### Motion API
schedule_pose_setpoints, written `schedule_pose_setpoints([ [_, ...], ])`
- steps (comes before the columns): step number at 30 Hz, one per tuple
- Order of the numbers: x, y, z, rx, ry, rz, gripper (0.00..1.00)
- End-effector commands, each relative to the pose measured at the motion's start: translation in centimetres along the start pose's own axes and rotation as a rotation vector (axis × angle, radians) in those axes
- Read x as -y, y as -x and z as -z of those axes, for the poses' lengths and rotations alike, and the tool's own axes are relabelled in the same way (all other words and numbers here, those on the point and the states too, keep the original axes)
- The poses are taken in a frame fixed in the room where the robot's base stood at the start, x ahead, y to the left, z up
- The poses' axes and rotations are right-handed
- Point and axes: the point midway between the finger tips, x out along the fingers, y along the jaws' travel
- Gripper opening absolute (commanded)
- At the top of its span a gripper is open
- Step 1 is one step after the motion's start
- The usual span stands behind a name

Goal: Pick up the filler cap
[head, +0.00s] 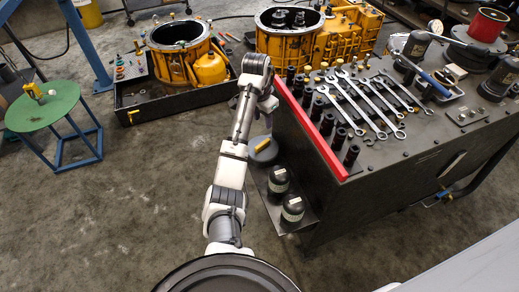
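I cannot pick out the filler cap for certain. Several small caps and fittings, too small to tell apart, sit by the left yellow housing (180,62). A small yellow-and-white part (33,90) stands on a round green stool (45,112) at the left. My white arm reaches up from the bottom middle, bends near the front of the housings and folds back down. My gripper (267,122) is at the folded end, beside the bench's red edge and far right of the stool. Its fingers are too small and overlapped to show whether it is open or holds anything.
The dark bench (400,165) at the right carries wrenches (350,100), sockets and a red edge strip (312,125). Black canisters (292,208) stand on a low shelf at its left side. A black tray (170,100) holds the left housing. Open floor lies between stool and arm.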

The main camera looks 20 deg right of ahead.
Motion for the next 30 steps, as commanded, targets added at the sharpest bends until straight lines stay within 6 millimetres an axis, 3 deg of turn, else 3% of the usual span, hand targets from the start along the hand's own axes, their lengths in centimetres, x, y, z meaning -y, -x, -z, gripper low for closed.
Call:
schedule_pose_setpoints([
  [9, -0.1, -6.0, -0.1, 0.001, 0.002, -0.002, 0.4],
  [20, 0.2, -8.8, -0.4, 0.0, 0.002, -0.001, 0.4],
  [30, 0.6, -13.2, -1.2, 0.0, 0.002, -0.001, 0.4],
])
